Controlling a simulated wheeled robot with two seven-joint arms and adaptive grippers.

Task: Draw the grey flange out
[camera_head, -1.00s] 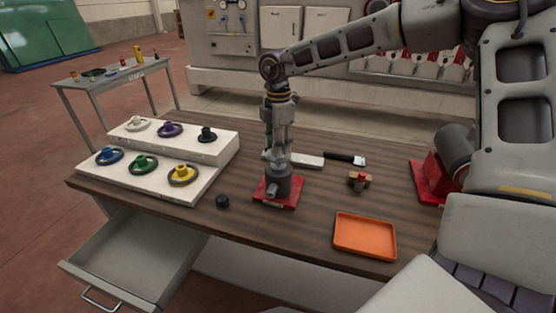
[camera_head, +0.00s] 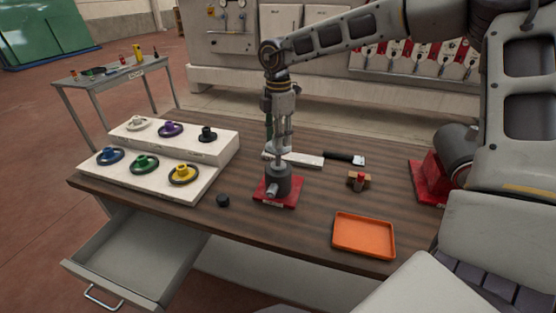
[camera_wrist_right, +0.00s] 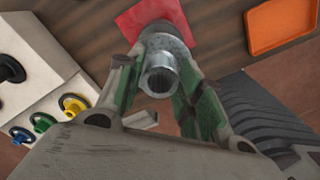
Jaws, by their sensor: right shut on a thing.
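My right gripper (camera_head: 279,148) points down over the grey upright housing (camera_head: 278,183), which stands on a red base plate (camera_head: 290,199) on the workbench. In the right wrist view the gripper (camera_wrist_right: 160,76) is shut on the grey flange (camera_wrist_right: 161,80), a metal piece with a round hollow end between the green-lined fingers. In the head view a slim light grey part of the flange (camera_head: 280,163) shows between the fingertips and the housing top. I cannot tell whether its lower end is inside the housing. My left gripper is not in view.
A white stepped stand (camera_head: 200,183) with several coloured flanged pieces is on the left. An open drawer (camera_head: 140,258) juts out front left.

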